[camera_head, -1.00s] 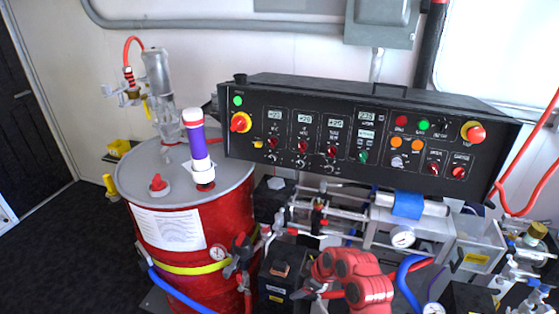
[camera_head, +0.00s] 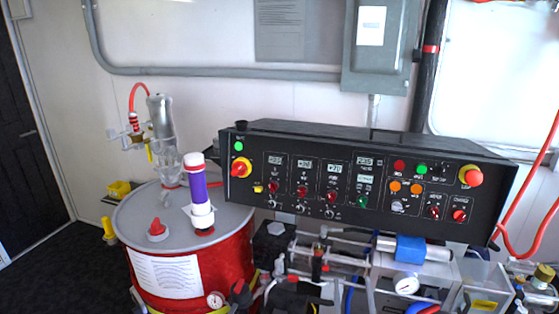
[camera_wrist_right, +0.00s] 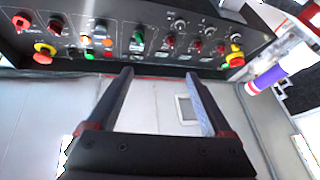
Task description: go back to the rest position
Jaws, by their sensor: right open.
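My right gripper (camera_wrist_right: 159,74) shows in the right wrist view with its two dark fingers spread apart. Nothing is between them. Beyond the fingertips is the black control panel (camera_wrist_right: 150,50), which appears upside down there. It also shows in the head view, where the panel (camera_head: 330,225) spans the middle. I cannot clearly pick out the right gripper at the crowded bottom edge of the head view. I do not make out my left gripper in either view.
A red drum (camera_head: 236,255) with a grey lid (camera_head: 130,217) stands left of the panel. A purple and white cylinder (camera_head: 197,190) stands on it. Pipes and a gauge (camera_head: 406,283) crowd below the panel. Red hose (camera_head: 528,240) hangs at the right.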

